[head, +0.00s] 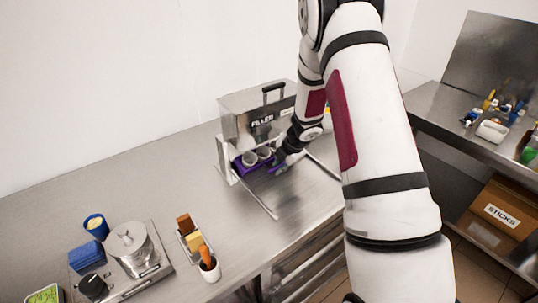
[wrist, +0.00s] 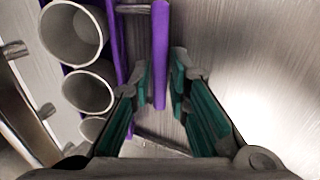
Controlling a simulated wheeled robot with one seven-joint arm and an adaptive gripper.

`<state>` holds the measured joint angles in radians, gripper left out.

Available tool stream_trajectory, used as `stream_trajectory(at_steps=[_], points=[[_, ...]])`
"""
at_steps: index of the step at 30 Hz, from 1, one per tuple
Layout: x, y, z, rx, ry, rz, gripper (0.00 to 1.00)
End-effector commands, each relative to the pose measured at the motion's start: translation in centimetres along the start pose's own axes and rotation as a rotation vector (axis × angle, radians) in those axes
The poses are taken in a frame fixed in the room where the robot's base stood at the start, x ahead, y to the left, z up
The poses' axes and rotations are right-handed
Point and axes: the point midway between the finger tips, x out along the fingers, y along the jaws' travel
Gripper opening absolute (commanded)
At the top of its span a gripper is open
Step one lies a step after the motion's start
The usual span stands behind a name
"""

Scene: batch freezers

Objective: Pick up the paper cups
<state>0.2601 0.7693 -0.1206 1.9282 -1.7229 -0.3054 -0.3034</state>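Grey-white paper cups stand in a row in a purple holder (head: 240,166) inside the metal filler machine. The wrist view shows cup openings, an upper cup (wrist: 72,33), a middle cup (wrist: 88,88) and part of a lower one (wrist: 92,128), left of the purple bar (wrist: 160,50). Two cups also show in the head view, one at the left (head: 249,159) and one at the right (head: 264,153). My gripper (wrist: 161,78) has its green-padded fingers on either side of the purple bar, with narrow gaps seeming to show. No cup is between the fingers.
The filler machine (head: 250,112) stands over the holder, with metal rails (head: 262,200) on the counter (head: 215,195).

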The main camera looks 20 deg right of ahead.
Motion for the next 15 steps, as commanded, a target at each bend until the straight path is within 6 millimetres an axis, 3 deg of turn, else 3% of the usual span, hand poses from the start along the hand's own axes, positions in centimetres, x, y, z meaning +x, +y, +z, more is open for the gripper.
stream_trajectory(at_steps=[8,9,11,15], points=[[0.51,0.04,0.01,0.0,-0.001,0.001,0.17],[0.5,0.04,0.01,0.0,-0.001,0.001,0.14],[0.5,0.04,0.01,0.0,-0.001,0.001,0.01],[0.47,0.07,0.02,0.0,-0.001,0.001,0.0]])
